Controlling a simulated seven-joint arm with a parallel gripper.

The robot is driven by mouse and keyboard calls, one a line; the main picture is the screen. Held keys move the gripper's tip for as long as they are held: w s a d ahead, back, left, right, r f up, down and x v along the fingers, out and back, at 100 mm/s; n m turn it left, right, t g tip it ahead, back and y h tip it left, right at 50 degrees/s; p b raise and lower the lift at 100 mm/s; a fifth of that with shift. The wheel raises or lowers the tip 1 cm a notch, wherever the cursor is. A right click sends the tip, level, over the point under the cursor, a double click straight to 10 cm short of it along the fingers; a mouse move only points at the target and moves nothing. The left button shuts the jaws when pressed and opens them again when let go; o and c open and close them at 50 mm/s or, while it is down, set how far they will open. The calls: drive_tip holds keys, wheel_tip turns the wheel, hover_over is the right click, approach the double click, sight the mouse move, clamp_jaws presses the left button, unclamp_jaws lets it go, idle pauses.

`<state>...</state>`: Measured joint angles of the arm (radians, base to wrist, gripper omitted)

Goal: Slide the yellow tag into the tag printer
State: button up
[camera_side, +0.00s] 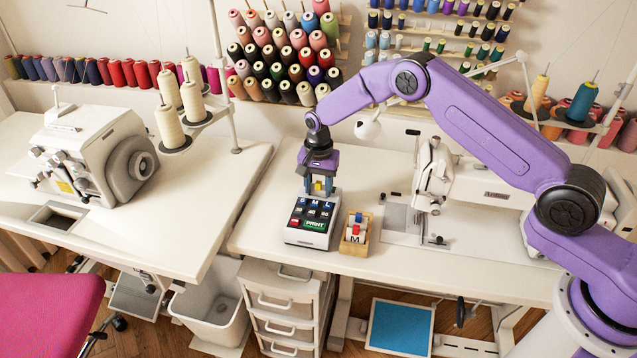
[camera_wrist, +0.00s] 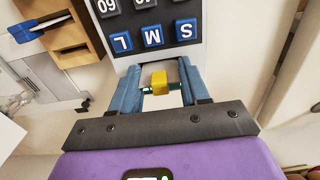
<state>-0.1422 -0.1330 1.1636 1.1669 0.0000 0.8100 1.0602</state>
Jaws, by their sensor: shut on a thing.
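The yellow tag (camera_side: 319,187) is held between the fingers of my gripper (camera_side: 319,184), at the far end of the tag printer. In the wrist view the yellow tag (camera_wrist: 159,80) sits between the blue fingers of my gripper (camera_wrist: 159,86), with a thin green part at its sides. The tag printer (camera_side: 311,220) is a white box with dark and blue keys, a red key and a green PRINT key. Its S, M and L keys (camera_wrist: 152,36) show near the fingers in the wrist view. I cannot tell whether the tag touches the printer.
A wooden holder (camera_side: 355,232) with blue, red and white tags stands right of the printer; it also shows in the wrist view (camera_wrist: 70,37). A sewing machine (camera_side: 470,185) is further right. A serger (camera_side: 95,160) stands on the left table. The table's front edge is close to the printer.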

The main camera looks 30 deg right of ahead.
drive_tip(key=shift+f, duration=0.25)
drive_tip(key=o, duration=1.1)
drive_tip(key=shift+c, duration=0.2)
drive_tip(key=shift+r, duration=0.15)
wheel_tip(320, 180, up, 17)
drive_tip(key=shift+r, duration=0.15)
